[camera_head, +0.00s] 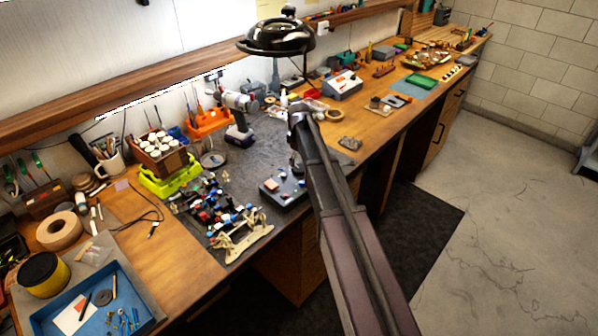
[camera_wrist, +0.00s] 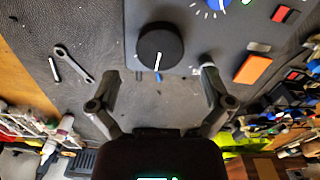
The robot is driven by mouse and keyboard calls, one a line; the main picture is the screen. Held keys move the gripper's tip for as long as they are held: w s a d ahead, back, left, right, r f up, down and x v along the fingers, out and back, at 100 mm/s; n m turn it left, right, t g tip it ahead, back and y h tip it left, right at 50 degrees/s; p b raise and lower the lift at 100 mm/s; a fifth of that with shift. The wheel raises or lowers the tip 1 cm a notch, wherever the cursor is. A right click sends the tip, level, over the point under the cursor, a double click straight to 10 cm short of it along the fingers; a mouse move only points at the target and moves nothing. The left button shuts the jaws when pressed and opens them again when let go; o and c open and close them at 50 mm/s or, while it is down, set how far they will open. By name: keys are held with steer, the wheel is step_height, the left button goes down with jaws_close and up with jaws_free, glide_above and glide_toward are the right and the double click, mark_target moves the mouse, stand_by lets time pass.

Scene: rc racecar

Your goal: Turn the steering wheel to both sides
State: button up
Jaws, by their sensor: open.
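A dark control box (camera_head: 286,196) lies on the grey mat near the bench's front edge. In the wrist view the box (camera_wrist: 200,62) carries a round black knob (camera_wrist: 158,47) with a white mark, likely the steering wheel. My gripper (camera_wrist: 158,82) is open and empty, its fingers spread on either side of the knob's line, with the knob ahead of the tips. In the head view my gripper (camera_head: 296,168) hangs over the box's far side. I cannot tell its height above the knob. The racecar chassis (camera_head: 218,212) is on the mat, left of the box.
The box also has an orange button (camera_wrist: 252,69) and a blue dial (camera_wrist: 222,3). A wrench (camera_wrist: 73,63) lies on the mat beside the box. A drill (camera_head: 239,118), a yellow-green tray (camera_head: 170,180) and a lamp (camera_head: 276,38) stand behind.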

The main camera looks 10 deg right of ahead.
mark_target(299, 168)
steer(key=shift+f+b, duration=1.55)
steer(key=shift+f, duration=0.25)
steer(key=c, duration=1.1)
